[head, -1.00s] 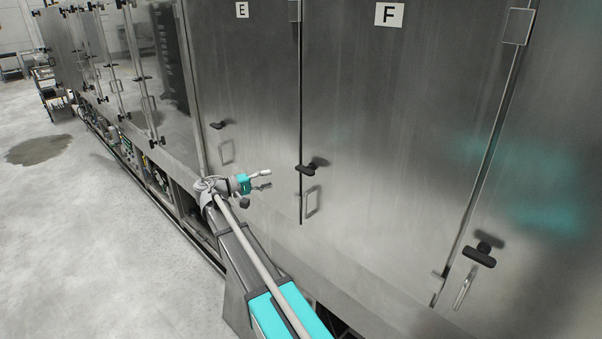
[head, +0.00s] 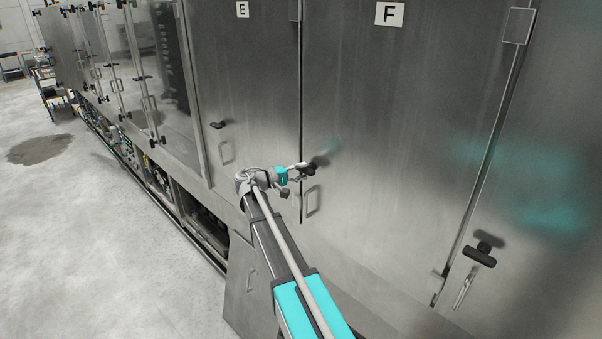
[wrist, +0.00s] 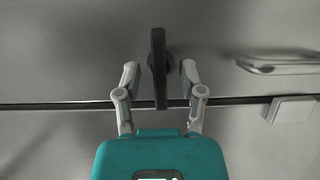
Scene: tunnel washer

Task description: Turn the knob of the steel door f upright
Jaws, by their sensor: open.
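Steel door F (head: 390,110) is a tall brushed panel labelled F, and it is closed. Its black bar-shaped knob (head: 309,171) sits at its left edge, above a small loop handle. In the wrist view the knob (wrist: 158,80) crosses the door seam at about a right angle, so it lies crosswise rather than along the seam. My gripper (head: 298,169) is at the knob. In the wrist view my gripper (wrist: 159,72) is open, with one finger on each side of the knob and visible gaps to both. The arm partly hides the knob in the head view.
Door E (head: 248,70) stands to the left with its own black knob (head: 218,125). Another black knob (head: 480,252) is on the panel at the right. The loop handle (wrist: 275,66) is close to the right finger. Open floor (head: 110,240) lies at the left.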

